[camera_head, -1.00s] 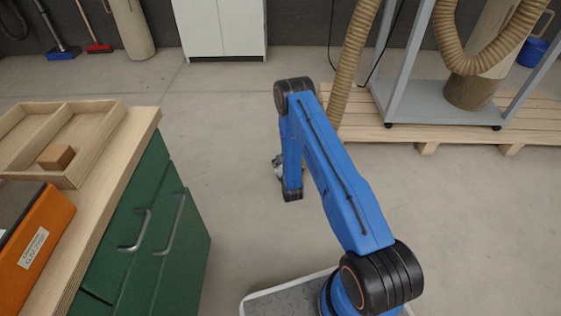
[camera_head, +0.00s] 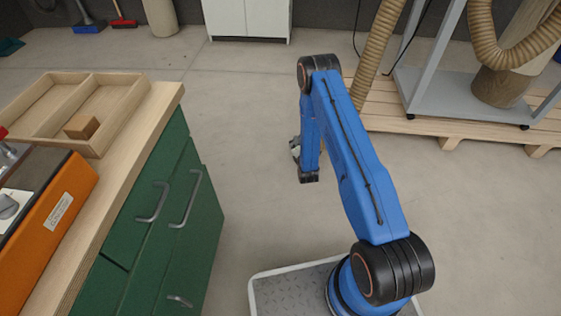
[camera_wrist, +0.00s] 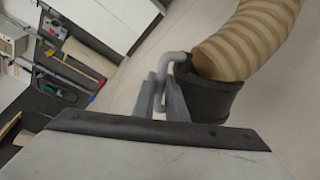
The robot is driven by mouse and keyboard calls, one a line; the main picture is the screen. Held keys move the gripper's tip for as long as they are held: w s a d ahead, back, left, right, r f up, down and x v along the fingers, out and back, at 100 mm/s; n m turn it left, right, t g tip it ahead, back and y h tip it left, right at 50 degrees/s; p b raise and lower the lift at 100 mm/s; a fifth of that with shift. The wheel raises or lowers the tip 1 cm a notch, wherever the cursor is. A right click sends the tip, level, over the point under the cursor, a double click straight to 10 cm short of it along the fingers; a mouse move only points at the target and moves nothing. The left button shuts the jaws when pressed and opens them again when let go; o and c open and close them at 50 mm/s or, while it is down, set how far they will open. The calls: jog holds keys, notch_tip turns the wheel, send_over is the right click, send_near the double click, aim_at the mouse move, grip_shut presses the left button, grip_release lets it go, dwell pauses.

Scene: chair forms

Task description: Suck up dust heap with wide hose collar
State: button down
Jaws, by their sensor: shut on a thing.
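My gripper (camera_wrist: 160,100) shows in the wrist view, its two grey fingers closed on the grey looped handle of the wide hose collar. The collar (camera_wrist: 214,98) is a dark, flared cuff just right of the fingers, fixed on the end of a beige ribbed hose (camera_wrist: 245,42). In the head view my arm hides most of the gripper, and the collar cannot be made out. A beige ribbed hose (camera_head: 377,55) there runs down behind my arm. I see no dust heap in either view.
A green-drawered workbench (camera_head: 150,215) stands at left, with a divided wooden tray (camera_head: 62,108), a wooden block (camera_head: 81,126) and an orange case (camera_head: 62,205). A pallet (camera_head: 420,125) carrying a grey frame (camera_head: 450,95) stands at right. The floor between is clear.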

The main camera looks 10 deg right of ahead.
notch_tip(320, 180, up, 8)
dwell(0.8)
jog(key=shift+f, duration=0.1)
dwell(0.3)
